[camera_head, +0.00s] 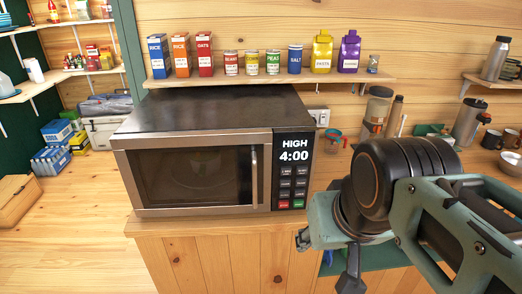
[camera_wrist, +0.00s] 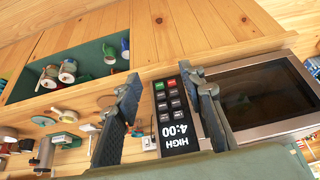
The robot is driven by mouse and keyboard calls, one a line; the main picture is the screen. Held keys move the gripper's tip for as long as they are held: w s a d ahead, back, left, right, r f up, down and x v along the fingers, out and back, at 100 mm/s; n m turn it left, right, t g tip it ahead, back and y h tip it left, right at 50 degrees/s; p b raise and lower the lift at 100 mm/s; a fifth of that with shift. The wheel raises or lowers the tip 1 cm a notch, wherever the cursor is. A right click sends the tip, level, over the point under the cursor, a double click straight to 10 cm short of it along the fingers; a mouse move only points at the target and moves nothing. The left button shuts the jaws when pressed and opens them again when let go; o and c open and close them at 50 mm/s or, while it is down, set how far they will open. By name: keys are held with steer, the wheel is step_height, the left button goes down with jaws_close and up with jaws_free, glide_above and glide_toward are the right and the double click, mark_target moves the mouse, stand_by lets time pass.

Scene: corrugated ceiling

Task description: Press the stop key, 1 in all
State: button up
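The microwave (camera_head: 195,165) stands on a wooden counter with its door shut. Its black control panel (camera_head: 294,150) reads HIGH 4:00 and has rows of dark keys. At the bottom of the panel are a red key (camera_head: 283,204) and a green key (camera_head: 298,203); the red one appears to be the stop key, its label too small to read. In the wrist view the panel is upside down, with the red key (camera_wrist: 171,84) right of the green key (camera_wrist: 159,86). My gripper (camera_wrist: 160,82) is open and empty, its fingers framing the panel. In the head view my gripper (camera_head: 326,262) is below and right of the keys.
A shelf (camera_head: 270,79) above holds boxes, cans and bags. Flasks and mugs stand at the right (camera_head: 468,122). The space before the microwave door is clear.

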jaws_close()
stand_by(1.3)
